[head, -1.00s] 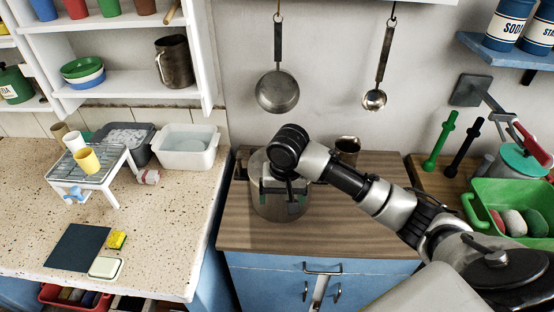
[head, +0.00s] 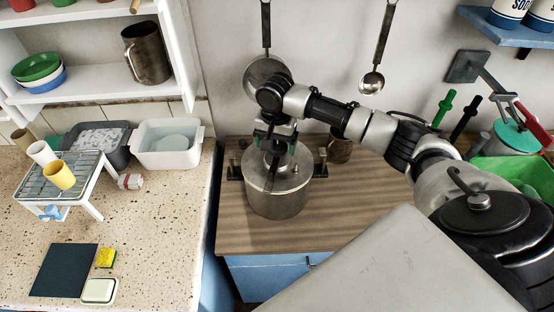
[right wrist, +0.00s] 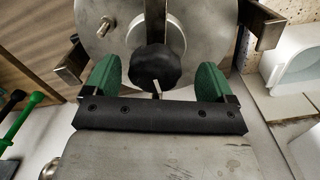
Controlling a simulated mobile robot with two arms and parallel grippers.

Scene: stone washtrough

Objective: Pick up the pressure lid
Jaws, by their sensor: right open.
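The pressure lid (head: 292,178) is a round grey metal disc on top of a metal pot (head: 278,204) with dark side handles, on the wooden counter. In the right wrist view the lid (right wrist: 100,40) has a bar and a black knob (right wrist: 154,66) at its middle. My left gripper is not in view.
A dark mug (head: 340,148) stands on the wooden counter (head: 370,215) behind the pot, to the right. A pan (head: 262,75) and a ladle (head: 373,80) hang on the wall behind. The counter's front right is clear.

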